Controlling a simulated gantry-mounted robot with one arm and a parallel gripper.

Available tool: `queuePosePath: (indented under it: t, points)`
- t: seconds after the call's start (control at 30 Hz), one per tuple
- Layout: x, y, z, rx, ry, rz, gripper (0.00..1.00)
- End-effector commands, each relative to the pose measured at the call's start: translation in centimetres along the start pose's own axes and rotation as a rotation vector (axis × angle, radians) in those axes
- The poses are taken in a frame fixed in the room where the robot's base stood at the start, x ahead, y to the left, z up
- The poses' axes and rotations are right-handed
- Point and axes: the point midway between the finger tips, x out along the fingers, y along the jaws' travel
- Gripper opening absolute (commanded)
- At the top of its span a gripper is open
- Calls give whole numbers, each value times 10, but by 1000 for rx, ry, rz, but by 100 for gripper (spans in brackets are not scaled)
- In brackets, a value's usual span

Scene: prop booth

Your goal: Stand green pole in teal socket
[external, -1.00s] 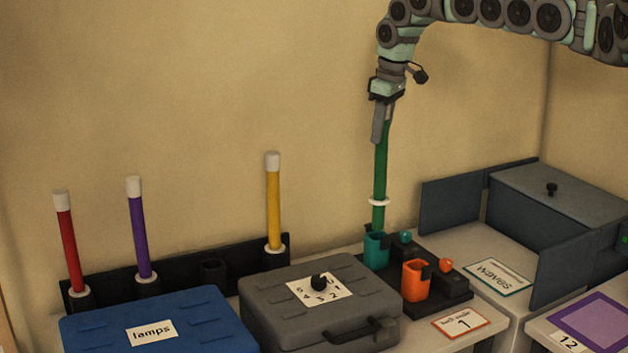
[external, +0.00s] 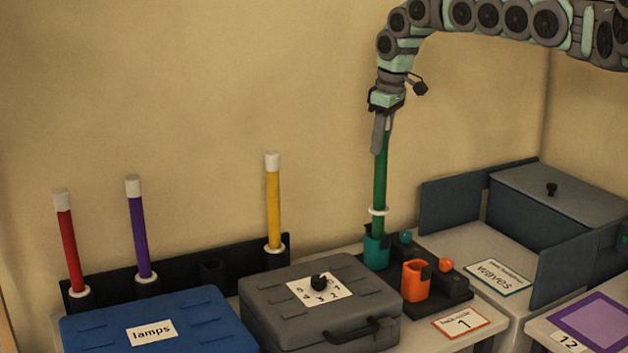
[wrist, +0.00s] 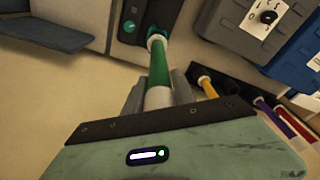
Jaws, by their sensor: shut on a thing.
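The green pole (external: 380,180) is upright in the external view, with a white ring low on it. My gripper (external: 379,145) is shut on its upper end. The pole's lower end is at the mouth of the teal socket (external: 376,252) and appears to be inside it; the socket wall hides the tip. In the wrist view the green pole (wrist: 160,65) runs from between the fingers of my gripper (wrist: 160,97) toward the teal socket (wrist: 163,12), whose rim is partly hidden by the pole and ring.
An orange socket (external: 416,281) stands beside the teal one on a black base. Red (external: 70,240), purple (external: 139,228) and yellow (external: 273,205) poles stand in a black rack at left. A grey case (external: 270,300) and blue case (external: 190,335) lie in front.

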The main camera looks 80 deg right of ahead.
Motion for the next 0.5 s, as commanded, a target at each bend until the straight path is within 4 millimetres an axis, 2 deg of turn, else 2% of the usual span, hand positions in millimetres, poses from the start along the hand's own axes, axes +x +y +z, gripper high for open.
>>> queuePosePath:
  t: [0.5]
  points:
    - [21, 1, 3, 2, 1, 0, 0]
